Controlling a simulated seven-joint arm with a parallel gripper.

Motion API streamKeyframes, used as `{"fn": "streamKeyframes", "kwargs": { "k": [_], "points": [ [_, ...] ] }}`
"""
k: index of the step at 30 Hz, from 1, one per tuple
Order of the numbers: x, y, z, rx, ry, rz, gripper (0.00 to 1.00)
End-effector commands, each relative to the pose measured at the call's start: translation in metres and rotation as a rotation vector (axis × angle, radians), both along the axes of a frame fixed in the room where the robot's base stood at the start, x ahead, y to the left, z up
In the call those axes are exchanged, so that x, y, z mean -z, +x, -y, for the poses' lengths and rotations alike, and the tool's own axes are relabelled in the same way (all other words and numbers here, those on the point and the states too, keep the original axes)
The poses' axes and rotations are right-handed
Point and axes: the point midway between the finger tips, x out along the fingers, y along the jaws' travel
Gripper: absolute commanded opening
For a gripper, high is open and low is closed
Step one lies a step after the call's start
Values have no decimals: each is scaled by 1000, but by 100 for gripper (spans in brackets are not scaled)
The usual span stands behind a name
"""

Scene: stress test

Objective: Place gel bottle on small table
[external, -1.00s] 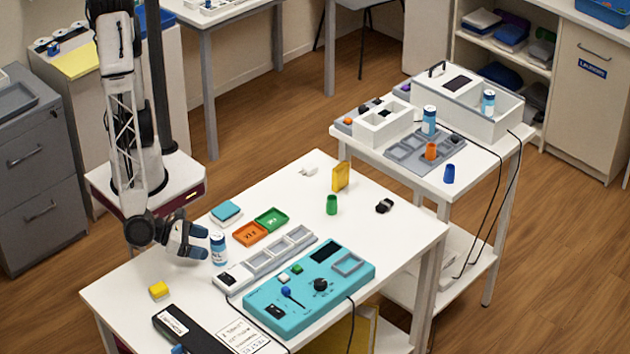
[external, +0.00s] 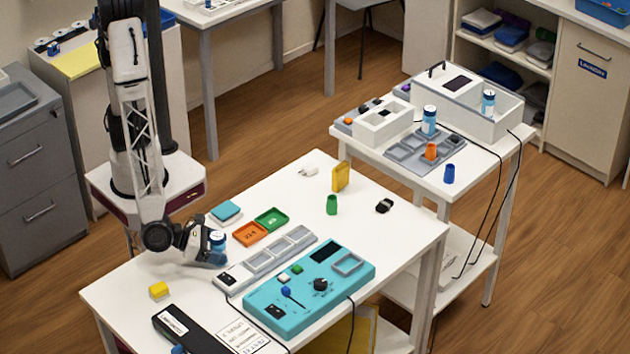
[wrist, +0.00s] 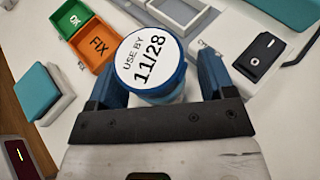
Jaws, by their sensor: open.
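A bottle with a blue cap (external: 217,238) stands upright on the large white table (external: 290,180). Its body is partly hidden by my gripper (external: 213,253). In the wrist view its round white lid label (wrist: 148,60) reads "USE BY 11/28". My gripper is open, with one blue finger on each side of this bottle; I cannot tell whether they touch it. Two similar blue-capped bottles are at the smaller white table (external: 480,178): one on a grey tray (external: 429,122), one in a clear-fronted box (external: 488,102). I cannot read which is gel.
Beside the held-around bottle are a grey-white compartment tray (external: 250,270), a teal control panel (external: 310,290), orange and green trays (external: 250,234) and a teal block (external: 225,211). A blue cup (external: 449,173) and an orange cup (external: 431,151) stand on the smaller table.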

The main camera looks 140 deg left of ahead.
Motion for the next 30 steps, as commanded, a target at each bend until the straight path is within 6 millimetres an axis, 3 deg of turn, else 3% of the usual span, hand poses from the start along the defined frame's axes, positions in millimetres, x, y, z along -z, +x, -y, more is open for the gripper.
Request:
{"fn": "streamKeyframes", "kwargs": {
  "k": [12,24,30],
  "points": [
    [0,0,0,0,0,0,74],
    [0,0,0,0,0,0,15],
    [0,0,0,0,0,0,15]
  ]
}}
